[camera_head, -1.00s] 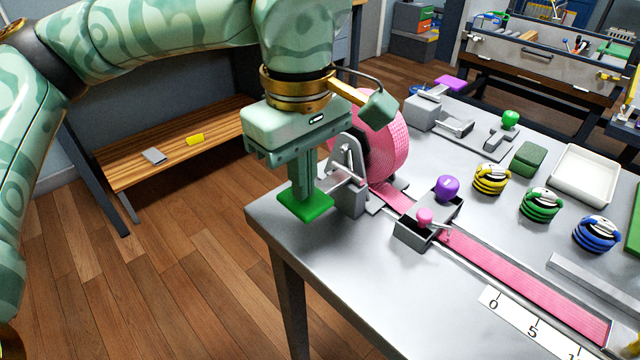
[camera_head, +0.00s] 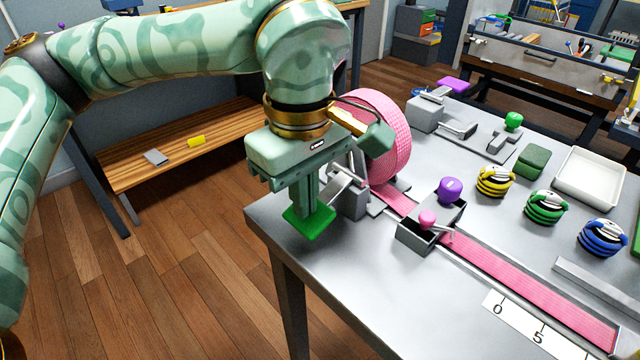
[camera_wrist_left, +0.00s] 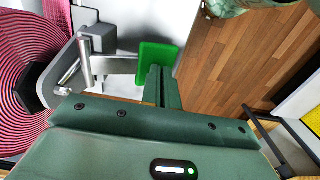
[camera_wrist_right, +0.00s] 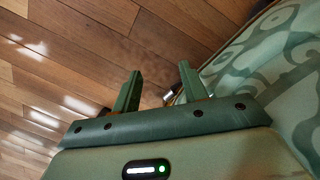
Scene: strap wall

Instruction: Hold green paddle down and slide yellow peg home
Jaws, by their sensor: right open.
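The green paddle (camera_head: 310,222) sits at the end of a metal lever by the near left corner of the metal table. It also shows in the left wrist view (camera_wrist_left: 157,56). My left gripper (camera_head: 303,208) points down onto the paddle's top and appears to touch it. Its fingers (camera_wrist_left: 160,84) are together with nothing between them. My right gripper (camera_wrist_right: 153,88) is open and empty above the wooden floor, outside the head view. I cannot pick out a yellow peg in these frames.
A pink strap roll (camera_head: 383,135) stands behind the lever. Its strap (camera_head: 520,279) runs along the table past a grey box (camera_head: 418,240) with pink and purple knobs. Yellow (camera_head: 494,182), green (camera_head: 544,207) and blue (camera_head: 601,237) striped objects stand behind.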

